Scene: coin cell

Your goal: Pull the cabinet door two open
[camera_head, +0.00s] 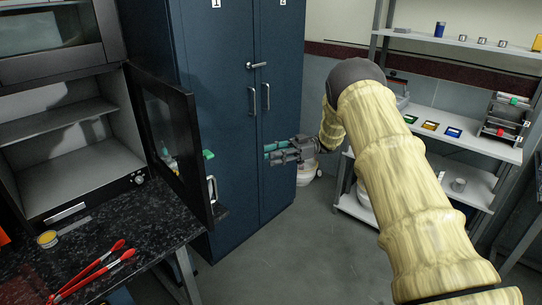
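The tall dark blue cabinet (222,60) stands at the back centre with two doors. Door two (281,60) is the right one, marked with a small label at its top, and it looks shut. Its vertical metal handle (265,97) is near the seam between the doors; a lever (256,65) sits above it. My gripper (266,152) is in front of door two, below the handle and apart from it. Its two teal-tipped fingers point left and look parted, with nothing between them. My pale yellow arm reaches in from the lower right.
An open oven-like appliance door (172,140) juts out left of the cabinet, above a black speckled counter (150,215) with red tongs (95,270). A light shelf rack (470,140) stands at the right. The grey floor (300,260) before the cabinet is clear.

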